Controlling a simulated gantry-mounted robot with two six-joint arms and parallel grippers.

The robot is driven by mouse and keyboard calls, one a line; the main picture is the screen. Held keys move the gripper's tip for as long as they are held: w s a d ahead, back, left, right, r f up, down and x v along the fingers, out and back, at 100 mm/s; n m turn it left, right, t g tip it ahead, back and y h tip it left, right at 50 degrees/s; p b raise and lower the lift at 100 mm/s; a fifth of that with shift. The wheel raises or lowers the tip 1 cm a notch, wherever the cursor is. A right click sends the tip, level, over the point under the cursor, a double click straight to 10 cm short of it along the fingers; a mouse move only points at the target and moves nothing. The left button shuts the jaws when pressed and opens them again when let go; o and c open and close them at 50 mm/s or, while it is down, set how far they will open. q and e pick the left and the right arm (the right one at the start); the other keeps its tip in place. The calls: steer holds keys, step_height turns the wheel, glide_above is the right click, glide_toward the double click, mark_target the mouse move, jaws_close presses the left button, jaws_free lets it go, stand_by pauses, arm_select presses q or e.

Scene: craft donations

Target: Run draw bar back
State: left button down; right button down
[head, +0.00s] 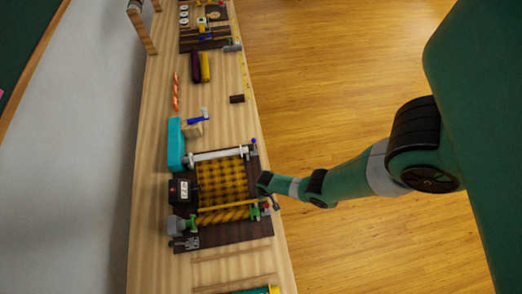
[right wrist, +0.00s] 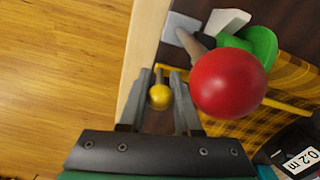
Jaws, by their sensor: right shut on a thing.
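A dark board (head: 225,237) on the bench carries yellow and black plaid cloth (head: 222,180). A thin yellow draw bar (head: 228,206) lies across the cloth near the cloth roll, and also shows in the right wrist view (right wrist: 285,105). My right gripper (head: 270,199) comes in from the right at the board's edge. In the right wrist view its fingers (right wrist: 163,78) are shut on the yellow ball knob (right wrist: 160,97) at the bar's end. My left gripper is in neither view.
A red ball knob (right wrist: 228,84) stands close beside the right finger, with a green part (right wrist: 260,42) behind it. A white roller (head: 217,154) crosses the board's far end. A black counter (head: 181,191) sits at its left. A teal block (head: 175,145) stands beyond.

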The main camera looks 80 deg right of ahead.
steer(key=c, duration=0.7)
jaws_free()
steer(key=shift+s+a, duration=0.1)
steer(key=shift+a, duration=0.15)
